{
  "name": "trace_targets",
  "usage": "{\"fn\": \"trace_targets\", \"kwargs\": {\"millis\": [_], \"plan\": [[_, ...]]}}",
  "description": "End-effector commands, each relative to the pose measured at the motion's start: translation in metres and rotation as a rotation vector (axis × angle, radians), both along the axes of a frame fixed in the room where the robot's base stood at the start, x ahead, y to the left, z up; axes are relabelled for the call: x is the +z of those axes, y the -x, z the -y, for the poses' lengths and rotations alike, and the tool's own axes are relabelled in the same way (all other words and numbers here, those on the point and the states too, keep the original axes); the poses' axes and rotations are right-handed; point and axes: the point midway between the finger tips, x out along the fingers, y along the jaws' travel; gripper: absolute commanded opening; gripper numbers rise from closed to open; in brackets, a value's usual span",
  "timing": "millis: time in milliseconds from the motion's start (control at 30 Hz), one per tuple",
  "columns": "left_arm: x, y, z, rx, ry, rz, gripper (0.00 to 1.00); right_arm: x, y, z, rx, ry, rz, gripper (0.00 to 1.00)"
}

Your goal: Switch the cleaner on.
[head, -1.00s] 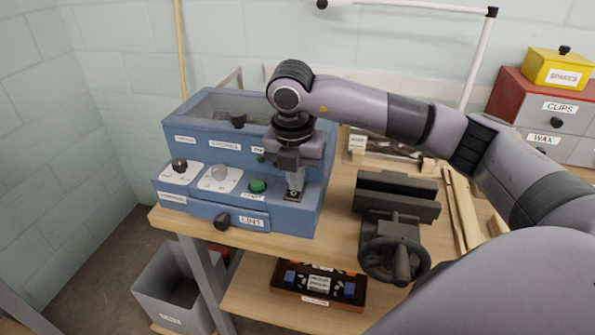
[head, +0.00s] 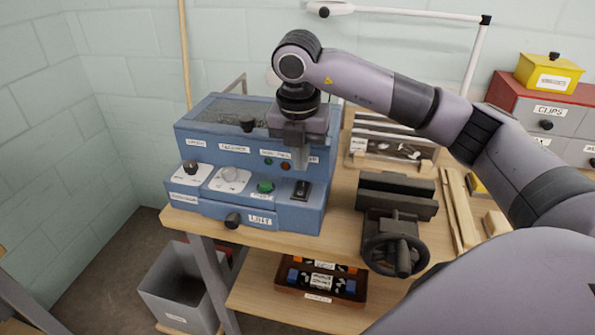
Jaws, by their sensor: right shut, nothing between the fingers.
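The cleaner is a blue machine (head: 250,212) on the left part of the wooden bench. Its sloped front panel carries a black rocker switch (head: 301,190) at the right, a green button (head: 265,186) beside it, and a grey knob (head: 229,174) and a black knob (head: 191,167) further left. A small green lamp (head: 268,161) and a red lamp (head: 286,166) sit on the upright face. My right gripper (head: 301,168) is shut and empty, pointing down just above the rocker switch, apart from it. The rocker's tilt is too small to tell. My left gripper is out of view.
A dark vise (head: 396,205) stands right of the cleaner. A lint drawer with a black knob (head: 233,220) is at its lower front. A grey bin (head: 183,288) is on the floor, and a brown tray (head: 320,283) is on the lower shelf.

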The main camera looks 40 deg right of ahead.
Motion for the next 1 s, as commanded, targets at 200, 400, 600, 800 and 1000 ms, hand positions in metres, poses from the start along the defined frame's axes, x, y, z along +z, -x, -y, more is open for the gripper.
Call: {"fn": "trace_targets", "kwargs": {"millis": [200, 400, 600, 800, 1000], "plan": [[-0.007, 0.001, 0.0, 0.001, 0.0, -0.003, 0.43, 0.051, 0.004, -0.006, 0.001, 0.0, 0.006, 0.0], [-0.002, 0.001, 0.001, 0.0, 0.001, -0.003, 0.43, 0.072, 0.006, -0.008, -0.001, 0.002, 0.002, 0.0], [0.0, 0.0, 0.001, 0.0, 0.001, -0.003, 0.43, 0.077, 0.007, -0.008, -0.001, 0.001, 0.0, 0.0], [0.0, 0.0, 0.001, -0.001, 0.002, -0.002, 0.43, 0.077, 0.007, -0.008, -0.001, 0.001, -0.001, 0.0], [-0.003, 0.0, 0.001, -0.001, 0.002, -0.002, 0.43, 0.077, 0.007, -0.01, 0.001, 0.001, 0.002, 0.0]]}}
